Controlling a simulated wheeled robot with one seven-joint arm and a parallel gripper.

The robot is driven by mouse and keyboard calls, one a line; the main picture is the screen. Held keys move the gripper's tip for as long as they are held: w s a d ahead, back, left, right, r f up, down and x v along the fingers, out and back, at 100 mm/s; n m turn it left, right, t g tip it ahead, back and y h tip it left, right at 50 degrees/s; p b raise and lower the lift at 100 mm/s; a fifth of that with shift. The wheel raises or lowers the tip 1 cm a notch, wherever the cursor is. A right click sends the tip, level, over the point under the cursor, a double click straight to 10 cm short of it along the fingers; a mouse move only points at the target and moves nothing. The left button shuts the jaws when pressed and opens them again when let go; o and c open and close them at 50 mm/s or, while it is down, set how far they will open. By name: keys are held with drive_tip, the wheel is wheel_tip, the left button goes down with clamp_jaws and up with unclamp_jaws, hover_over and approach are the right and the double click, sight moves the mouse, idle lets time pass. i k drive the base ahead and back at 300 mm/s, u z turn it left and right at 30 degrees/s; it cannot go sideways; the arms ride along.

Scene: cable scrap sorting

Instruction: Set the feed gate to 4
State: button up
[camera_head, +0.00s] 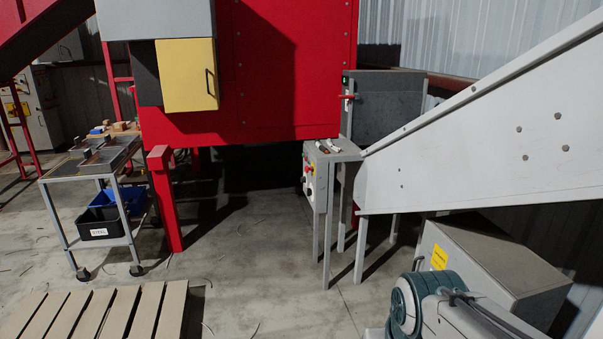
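No feed gate marked with numbers can be made out in this view. A grey control box (315,177) with several small buttons or dials stands on a grey stand in the middle; its markings are too small to read. A red handle (347,97) sticks out from the left edge of a grey housing (385,108) behind the stand; I cannot tell whether it belongs to the gate, and no scale shows by it. My gripper is not in view.
A large red machine (285,70) with a yellow door (189,75) stands behind. A grey sloping chute (480,140) fills the right, above a grey box (490,265). A wheeled cart (66,172) stands left, a wooden pallet (95,312) front left. The middle floor is mostly clear.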

sight(376, 116)
drive_tip(key=u, duration=0.3)
drive_tip(key=i, duration=4.3)
drive_tip(key=z, duration=0.1)
